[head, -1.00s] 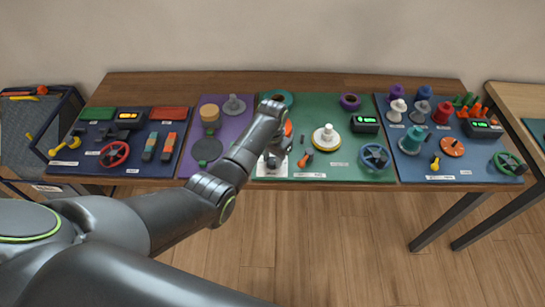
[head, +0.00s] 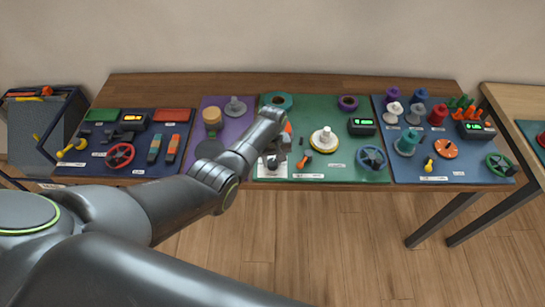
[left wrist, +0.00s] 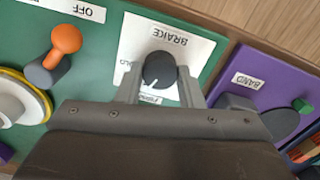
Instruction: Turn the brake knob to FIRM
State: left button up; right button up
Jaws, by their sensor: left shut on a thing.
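The brake knob (left wrist: 159,67) is a round black knob on a white plate (left wrist: 188,40) marked BRAKE, seen in the left wrist view. Its white pointer line faces the lower edge of that picture, toward a small label partly covered by my gripper. My left gripper (left wrist: 159,82) is shut on the knob, one finger on each side. In the head view the white plate (head: 269,172) lies at the front left of the green board, and my left arm partly hides the knob. My right gripper is not in view.
An orange-tipped lever (left wrist: 64,42) stands beside the plate in the left wrist view. The green board (head: 340,150) also carries a white spool (head: 324,138) and a blue handwheel (head: 371,158). A purple board (left wrist: 268,80) adjoins it. Bare wood shows along the table's back.

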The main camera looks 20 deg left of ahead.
aim_at(272, 161)
pick_arm(q)
jog(key=shift+r+n+p, duration=0.1)
jog(key=shift+n+p, duration=0.3)
jog(key=shift+n, duration=1.5)
jog(key=shift+w, duration=0.1)
jog(key=o, duration=1)
jog(key=shift+r, duration=0.35)
notch_tip(272, 161, up, 5)
jog(key=shift+f+p, duration=0.15)
jog(key=shift+p, duration=0.5)
notch_tip(272, 161, up, 12)
jog(key=b, duration=0.1)
